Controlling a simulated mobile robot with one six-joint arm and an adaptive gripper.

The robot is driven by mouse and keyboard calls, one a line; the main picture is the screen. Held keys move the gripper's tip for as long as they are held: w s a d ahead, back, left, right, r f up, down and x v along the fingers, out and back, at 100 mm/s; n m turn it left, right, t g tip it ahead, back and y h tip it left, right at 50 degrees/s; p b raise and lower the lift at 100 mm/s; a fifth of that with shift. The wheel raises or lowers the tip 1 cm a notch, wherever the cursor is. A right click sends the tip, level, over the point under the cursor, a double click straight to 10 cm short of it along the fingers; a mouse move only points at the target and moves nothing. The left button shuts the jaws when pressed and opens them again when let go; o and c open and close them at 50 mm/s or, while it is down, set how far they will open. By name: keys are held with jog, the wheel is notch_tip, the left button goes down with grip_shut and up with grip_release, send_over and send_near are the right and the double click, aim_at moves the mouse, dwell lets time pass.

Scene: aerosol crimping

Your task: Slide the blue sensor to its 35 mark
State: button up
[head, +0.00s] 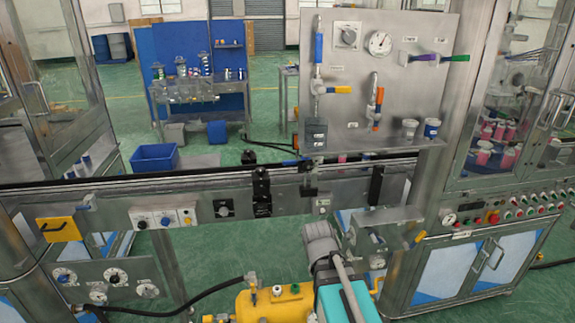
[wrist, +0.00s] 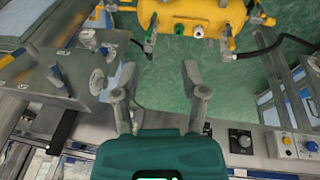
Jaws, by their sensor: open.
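I cannot tell for certain which part is the blue sensor, and no 35 mark is legible. Another small blue part (wrist: 57,76) stands on a steel bench top (wrist: 65,65) at the left of the wrist view. My gripper (wrist: 160,68) is open in the wrist view, with nothing between its fingers. It hangs apart from both blue parts, with green floor showing beyond the fingertips.
A yellow tank (head: 273,304) with fittings and a black hose lies low in front of the conveyor; it also shows in the wrist view (wrist: 190,12). Black clamps (head: 262,190) sit on the rail. A steel valve panel (head: 345,70) stands behind, with glass cabinets at both sides.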

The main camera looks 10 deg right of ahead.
jog(key=w+d+r+n+t+h, duration=0.2)
jog(key=w+d+t, duration=0.15)
jog(key=w, duration=0.55)
jog(key=n+t+y+b, duration=0.3)
jog(key=n+t+y, duration=0.1)
jog(key=n+t, duration=0.95)
send_near(290, 164)
jog(key=s+r+n+g, duration=0.1)
jog(key=s+n, duration=0.1)
jog(key=s, duration=0.1)
jog(key=shift+a+r, duration=0.2)
jog(key=shift+w, duration=6.85)
grip_shut()
